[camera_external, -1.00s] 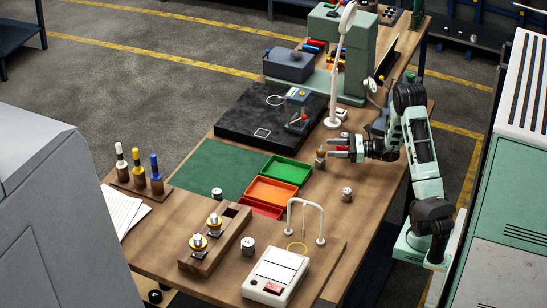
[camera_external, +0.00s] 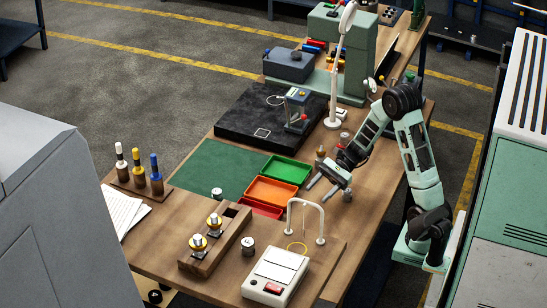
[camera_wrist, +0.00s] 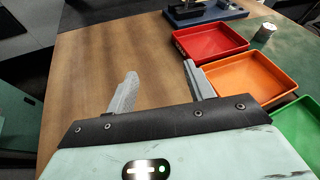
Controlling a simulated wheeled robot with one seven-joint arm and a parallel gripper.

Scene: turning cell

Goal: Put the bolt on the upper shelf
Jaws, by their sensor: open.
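My gripper (camera_external: 317,193) is open, low over the bare wood at the right of the trays in the outside view. Its two fingers point down and to the left. In the wrist view my gripper (camera_wrist: 160,82) has its fingers wide apart, with only bare wood between them. I cannot pick out a bolt for certain in either view. I cannot make out an upper shelf either. A small brass-topped piece (camera_external: 320,154) stands on the bench behind my gripper.
Green (camera_external: 286,170), orange (camera_external: 271,191) and red (camera_external: 262,208) trays lie left of my gripper. A white arched stand (camera_external: 320,222) and a white box scale (camera_external: 276,276) stand nearer the camera. A black plate (camera_external: 245,127) and a lamp (camera_external: 335,90) are behind.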

